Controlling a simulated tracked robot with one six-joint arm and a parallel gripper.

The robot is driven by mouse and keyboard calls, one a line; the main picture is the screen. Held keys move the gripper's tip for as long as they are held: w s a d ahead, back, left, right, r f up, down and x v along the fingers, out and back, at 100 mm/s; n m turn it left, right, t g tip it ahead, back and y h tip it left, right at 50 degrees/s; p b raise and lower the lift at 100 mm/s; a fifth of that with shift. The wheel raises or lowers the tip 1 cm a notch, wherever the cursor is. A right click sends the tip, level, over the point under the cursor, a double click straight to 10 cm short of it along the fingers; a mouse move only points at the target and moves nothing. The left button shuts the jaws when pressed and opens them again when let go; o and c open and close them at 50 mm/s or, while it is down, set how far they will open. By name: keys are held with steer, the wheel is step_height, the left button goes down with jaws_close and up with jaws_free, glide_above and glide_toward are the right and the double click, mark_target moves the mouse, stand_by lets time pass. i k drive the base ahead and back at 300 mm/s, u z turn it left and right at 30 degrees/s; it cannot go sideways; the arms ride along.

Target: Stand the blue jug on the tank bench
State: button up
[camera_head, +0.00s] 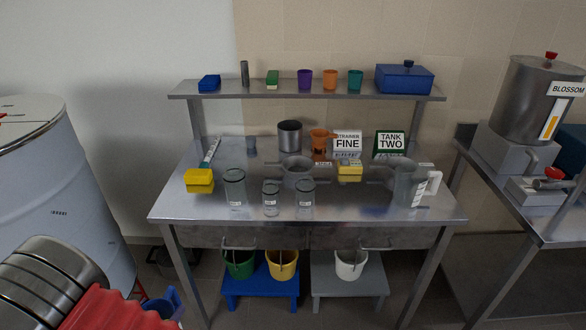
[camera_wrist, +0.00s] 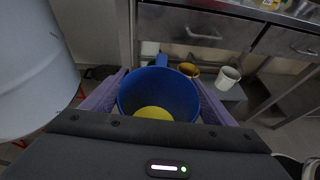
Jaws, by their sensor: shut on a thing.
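The blue jug (camera_wrist: 183,95) fills the middle of the wrist view, its open mouth facing the camera and its handle on the far side. Something yellow shows inside it, and I cannot tell what. My gripper (camera_wrist: 158,76) is shut on the jug, with a purple-grey finger on each side. In the head view part of the jug (camera_head: 166,303) shows at the lower left, beyond my red arm part and in front of the bench's left leg. The steel tank bench (camera_head: 345,198) stands ahead, its top above and to the right of the jug.
Strainers and signs stand behind. A white drum (camera_head: 62,200) stands left. Buckets (camera_head: 282,264) sit on low stools underneath.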

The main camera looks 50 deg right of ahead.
mark_target(204, 199)
steer(key=z, duration=0.45)
steer(key=i, duration=0.1)
steer(key=u, duration=0.85)
steer(key=k, duration=0.7)
steer(key=u, duration=0.4)
steer(key=i, duration=1.7)
steer(key=z, duration=0.4)
